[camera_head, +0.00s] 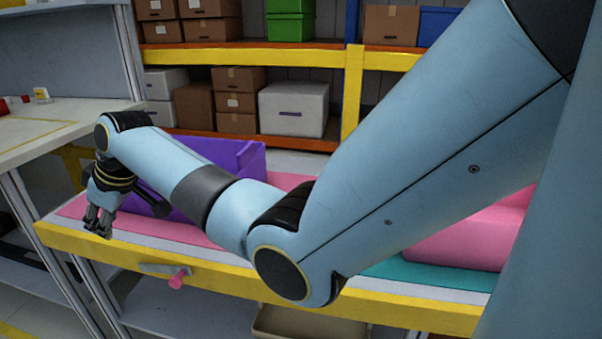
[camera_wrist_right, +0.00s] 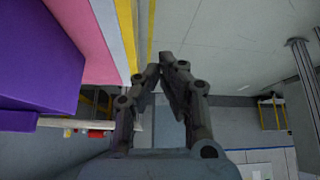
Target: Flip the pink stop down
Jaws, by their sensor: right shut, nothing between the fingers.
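The pink stop (camera_head: 177,280) is a small knob on a grey plate (camera_head: 158,269) on the yellow front edge of the table (camera_head: 225,284). It sits at or just below the edge; its exact tilt is too small to tell. My right gripper (camera_head: 98,228) is at the table's left end, left of the stop and higher in the picture, apart from it. Its fingers point down, shut and empty. In the right wrist view the fingertips (camera_wrist_right: 161,66) meet beside the yellow edge (camera_wrist_right: 127,35), and the stop does not show. My left gripper is not in view.
A purple bin (camera_head: 246,158) stands on the pink mat (camera_head: 160,228) behind my right forearm. A pink bin (camera_head: 460,245) and a teal mat (camera_head: 415,274) are to the right. A grey side bench (camera_head: 25,140) stands at left. The space in front of the yellow edge looks free.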

